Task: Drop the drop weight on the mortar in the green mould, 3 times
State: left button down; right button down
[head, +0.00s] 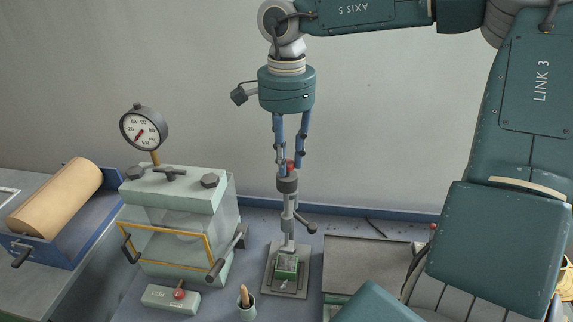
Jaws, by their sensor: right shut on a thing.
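My right gripper (290,161) comes down from above, its blue fingers shut on the red-topped drop weight (288,185), a dark cylinder at the upper end of a grey upright guide rod (288,215). The rod stands over the green mould (287,267), which sits on a grey base plate (272,286). The rod's foot hides most of the mould's top, so I cannot make out the mortar clearly. A short dark-knobbed lever sticks out right of the rod. My left gripper is out of view.
A cup with a wooden handle (246,302) stands nearby. A flat grey plate (366,262) lies to the right. A tan roller (57,197) is far left.

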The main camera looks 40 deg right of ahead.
jog(key=shift+w+r, duration=0.25)
jog(key=c, duration=1.6)
grip_release()
jog(key=shift+r, duration=0.1)
jog(key=shift+o, duration=0.7)
jog(key=shift+s, duration=0.2)
notch_tip(320, 180, up, 12)
